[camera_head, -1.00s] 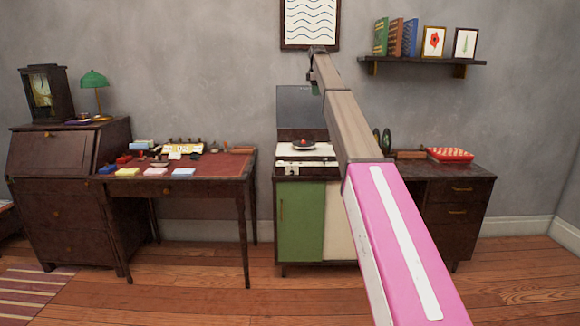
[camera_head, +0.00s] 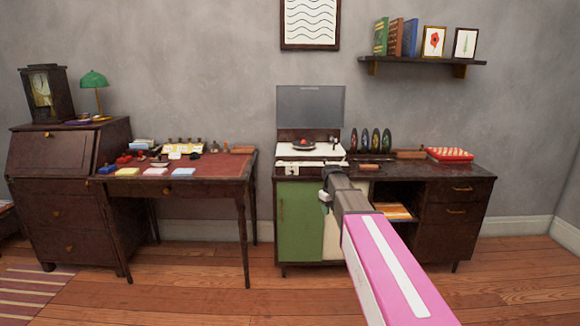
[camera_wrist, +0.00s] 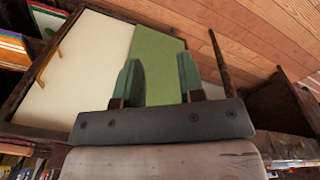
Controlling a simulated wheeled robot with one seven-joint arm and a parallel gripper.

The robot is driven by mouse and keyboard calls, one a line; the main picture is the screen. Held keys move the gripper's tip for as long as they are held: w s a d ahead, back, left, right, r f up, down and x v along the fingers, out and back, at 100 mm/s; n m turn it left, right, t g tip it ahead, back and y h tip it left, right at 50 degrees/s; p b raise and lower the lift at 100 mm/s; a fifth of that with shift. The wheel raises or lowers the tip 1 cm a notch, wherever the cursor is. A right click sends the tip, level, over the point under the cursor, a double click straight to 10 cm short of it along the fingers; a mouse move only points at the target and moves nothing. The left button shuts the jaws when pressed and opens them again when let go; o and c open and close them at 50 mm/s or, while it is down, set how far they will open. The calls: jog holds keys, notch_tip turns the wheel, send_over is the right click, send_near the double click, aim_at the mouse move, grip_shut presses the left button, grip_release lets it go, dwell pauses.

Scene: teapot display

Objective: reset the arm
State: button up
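My gripper (camera_wrist: 158,66) shows in the wrist view as two green fingers standing well apart, with nothing between them. Behind them are the cabinet's green door (camera_wrist: 160,52) and cream door (camera_wrist: 90,62), seen at a tilt. In the head view my pink and grey arm reaches from the lower right toward the cabinet. Its far end is low, in front of the cream door (camera_head: 333,235), and my gripper's fingers are hard to make out there.
A record player (camera_head: 310,150) with a raised lid stands on the cabinet. To its right are several dark oval objects (camera_head: 375,140) and a red-and-white box (camera_head: 450,154). A desk (camera_head: 215,168) with small items stands left. The wooden floor (camera_head: 200,290) in front is clear.

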jog(key=s+d+f+m, duration=0.1)
jog(key=s+f+m, duration=0.2)
jog(key=s+f, duration=0.4)
jog(key=s+f+m, duration=0.3)
jog(key=s+f, duration=0.4)
jog(key=s, duration=1.6)
jog(key=shift+d+m+g, duration=0.3)
jog(key=shift+d+g, duration=0.1)
